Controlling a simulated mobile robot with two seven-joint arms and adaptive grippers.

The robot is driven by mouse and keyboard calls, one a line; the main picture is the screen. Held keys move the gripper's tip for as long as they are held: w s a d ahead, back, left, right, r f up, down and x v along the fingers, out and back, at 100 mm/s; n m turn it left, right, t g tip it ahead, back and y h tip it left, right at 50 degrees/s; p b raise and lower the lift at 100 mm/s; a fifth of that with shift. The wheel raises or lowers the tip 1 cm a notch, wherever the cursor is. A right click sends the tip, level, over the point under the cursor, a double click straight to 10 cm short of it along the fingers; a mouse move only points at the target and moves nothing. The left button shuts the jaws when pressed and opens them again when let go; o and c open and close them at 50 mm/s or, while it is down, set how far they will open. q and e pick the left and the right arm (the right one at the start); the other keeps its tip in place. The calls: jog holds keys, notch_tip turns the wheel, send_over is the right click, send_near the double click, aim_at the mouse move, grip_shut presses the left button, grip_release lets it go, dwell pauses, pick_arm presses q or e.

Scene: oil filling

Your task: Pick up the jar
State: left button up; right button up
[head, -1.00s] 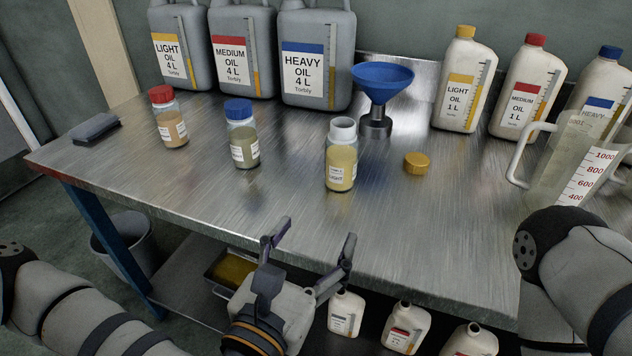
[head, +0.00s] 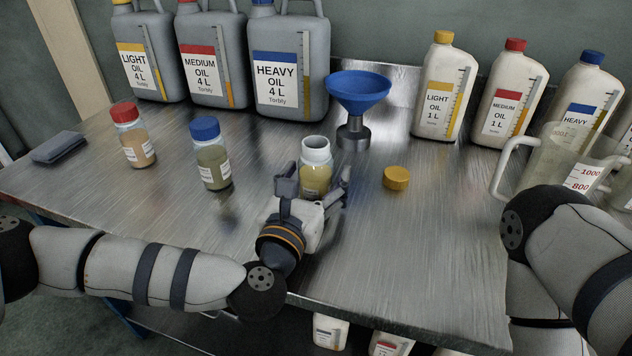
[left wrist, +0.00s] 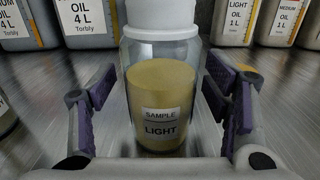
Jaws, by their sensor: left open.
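An open glass jar (head: 316,178) with a white neck and yellowish oil stands upright on the metal table. In the left wrist view the jar (left wrist: 160,100) fills the middle and its label reads "SAMPLE LIGHT". My left gripper (head: 315,184) is open at the jar. In the left wrist view its two purple-padded fingers (left wrist: 162,90) stand on either side of the jar, with a gap visible on each side. In the head view the gripper hides the jar's lower part. My right gripper is out of view.
A red-capped jar (head: 133,135) and a blue-capped jar (head: 211,153) stand to the left. A yellow cap (head: 396,178) lies to the right. A blue funnel (head: 358,95) stands behind, and a measuring jug (head: 560,165) is at right. Oil containers line the back.

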aim_at(310, 170)
pick_arm(q)
jog(key=c, duration=1.4)
jog(key=shift+o, duration=0.2)
jog(key=shift+r, duration=0.15)
jog(key=shift+r, duration=0.2)
notch_tip(310, 170, up, 3)
jog(key=shift+s+f, duration=0.1)
jog(key=s+r, duration=0.1)
jog(key=r, duration=0.1)
jog(key=s+a+r, duration=0.1)
jog(key=s+r, duration=0.1)
jog(key=s+r+p, duration=0.1)
jog(key=r, duration=0.1)
jog(key=shift+s+a, duration=0.15)
jog(key=shift+s, duration=0.15)
jog(key=s+a+r+p, duration=0.2)
jog(key=s+r, duration=0.1)
jog(key=s, duration=0.5)
jog(key=shift+s+a+r+p, duration=0.2)
jog(key=shift+s+r+p, duration=0.05)
jog(key=shift+p, duration=0.1)
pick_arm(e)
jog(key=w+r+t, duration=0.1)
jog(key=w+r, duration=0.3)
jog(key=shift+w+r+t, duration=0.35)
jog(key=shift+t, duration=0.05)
